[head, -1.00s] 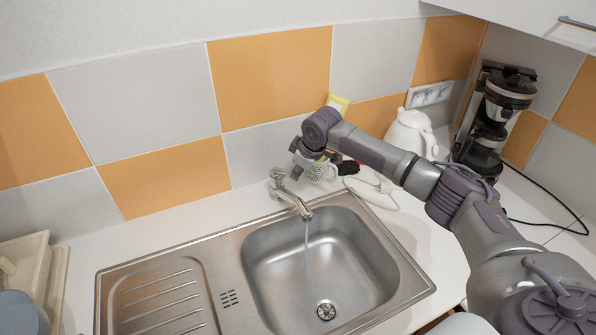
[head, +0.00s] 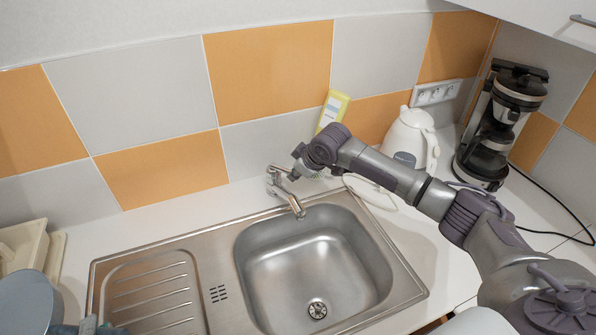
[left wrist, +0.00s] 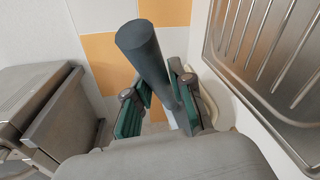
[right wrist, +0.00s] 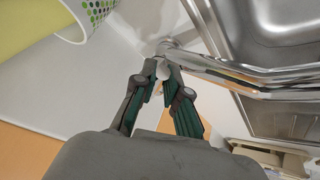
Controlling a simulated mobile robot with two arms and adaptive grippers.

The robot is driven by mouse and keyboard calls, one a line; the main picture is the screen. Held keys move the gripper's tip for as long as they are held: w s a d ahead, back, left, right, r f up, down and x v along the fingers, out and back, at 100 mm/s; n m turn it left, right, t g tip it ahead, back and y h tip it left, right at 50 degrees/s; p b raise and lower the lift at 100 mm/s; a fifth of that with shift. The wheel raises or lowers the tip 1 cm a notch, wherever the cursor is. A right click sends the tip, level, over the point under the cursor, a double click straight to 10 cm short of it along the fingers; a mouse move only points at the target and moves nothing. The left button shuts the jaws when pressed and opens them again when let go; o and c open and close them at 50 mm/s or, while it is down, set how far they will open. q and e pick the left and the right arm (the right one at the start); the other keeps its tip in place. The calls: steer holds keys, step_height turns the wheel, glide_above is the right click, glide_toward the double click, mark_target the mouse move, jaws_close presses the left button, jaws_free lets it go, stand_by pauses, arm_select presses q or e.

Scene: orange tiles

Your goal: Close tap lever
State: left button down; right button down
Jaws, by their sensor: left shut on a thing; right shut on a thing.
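The chrome tap (head: 290,200) stands at the back rim of the sink, with its spout over the bowl. No water stream shows below it. My right gripper (head: 287,171) is at the top of the tap. In the right wrist view its fingertips (right wrist: 161,72) close on the tap lever, which they mostly cover. The tap body and spout (right wrist: 245,78) run off to the right there. My left gripper (left wrist: 160,98) is shut on a dark blue-grey cylinder (left wrist: 150,60). In the head view, only a bit of the left gripper (head: 90,327) shows at the bottom left.
The steel sink (head: 315,265) has a drainboard (head: 150,290) on its left. A white kettle (head: 408,135), a coffee maker (head: 497,120) and a yellow-green packet (head: 333,108) stand behind. A green-dotted cup (right wrist: 95,10) is near the right gripper. A cream rack (head: 28,245) is at left.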

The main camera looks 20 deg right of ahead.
steer(key=c, duration=1.5)
jaws_free()
steer(key=shift+a, duration=0.15)
steer(key=o, duration=0.3)
steer(key=shift+w+d+f, duration=0.1)
steer(key=shift+d+f, duration=0.05)
steer(key=shift+d, duration=0.05)
steer(key=shift+s+r, duration=0.25)
steer(key=shift+r, duration=0.2)
steer(key=v, duration=1.1)
steer(key=shift+d, duration=0.1)
steer(key=shift+s+f, duration=0.1)
steer(key=shift+f, duration=0.05)
